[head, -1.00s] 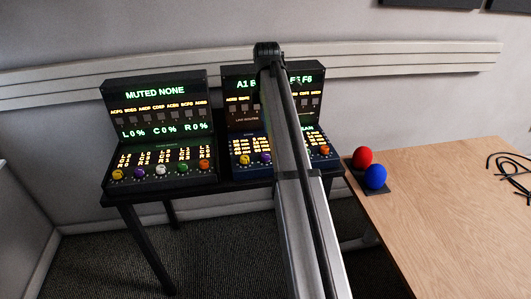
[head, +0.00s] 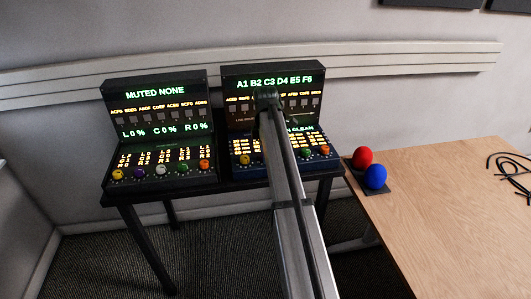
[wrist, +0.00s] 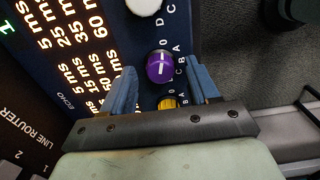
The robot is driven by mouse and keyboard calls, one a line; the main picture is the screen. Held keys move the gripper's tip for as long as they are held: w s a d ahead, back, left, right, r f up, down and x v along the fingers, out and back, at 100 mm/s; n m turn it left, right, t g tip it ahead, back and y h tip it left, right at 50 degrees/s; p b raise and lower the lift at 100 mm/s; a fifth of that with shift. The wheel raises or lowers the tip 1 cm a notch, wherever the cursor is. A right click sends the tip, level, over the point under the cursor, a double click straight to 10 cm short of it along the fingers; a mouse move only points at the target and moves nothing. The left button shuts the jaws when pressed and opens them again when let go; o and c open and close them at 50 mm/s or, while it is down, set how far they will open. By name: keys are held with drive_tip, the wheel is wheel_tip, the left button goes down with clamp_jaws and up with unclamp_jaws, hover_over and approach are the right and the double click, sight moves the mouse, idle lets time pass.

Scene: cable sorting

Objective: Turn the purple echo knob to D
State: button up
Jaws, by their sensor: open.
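In the wrist view the purple knob (wrist: 159,67) sits on the dark blue panel, a white line on its cap. The letters D, C, B, A and a 0 are printed near it, and the word ECHO (wrist: 66,101) shows on the panel to the left. My gripper (wrist: 163,72) is open, its two blue fingers on either side of the knob; I cannot tell whether they touch it. In the head view my arm hides this knob on the right console (head: 262,180), and the fingers cannot be made out.
A yellow knob (wrist: 167,103) and a white knob (wrist: 144,5) flank the purple one. The left console (head: 150,185) has its own purple knob (head: 138,174). Red (head: 362,157) and blue (head: 376,176) balls stand on the wooden table (head: 450,210) at right.

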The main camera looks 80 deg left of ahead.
drive_tip(key=shift+f, duration=0.4)
drive_tip(key=c, duration=1)
